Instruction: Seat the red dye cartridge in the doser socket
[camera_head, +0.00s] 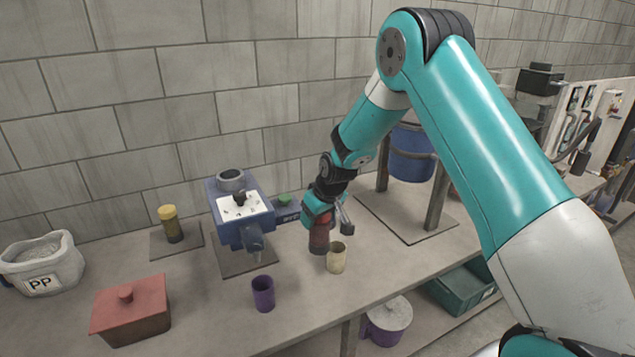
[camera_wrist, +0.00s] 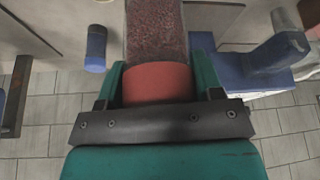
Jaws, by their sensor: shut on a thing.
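My gripper (camera_head: 325,207) is shut on the red dye cartridge (camera_head: 320,236), a dark red cylinder held upright above the bench. In the wrist view the cartridge (camera_wrist: 157,45) shows its red cap between the green fingers and a clear body with red granules. The blue doser (camera_head: 238,212) stands on a grey plate to the left of my gripper. On its top is a grey ring-shaped socket (camera_head: 231,178), which looks empty. The cartridge is apart from the socket, to its right and nearer to me.
A cream cup (camera_head: 336,258) stands just right of the held cartridge and a purple cup (camera_head: 263,293) in front of the doser. A yellow-capped cartridge (camera_head: 171,224), a red lidded box (camera_head: 130,312) and a PP sack (camera_head: 42,262) are at left. A blue tank (camera_head: 411,154) stands behind.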

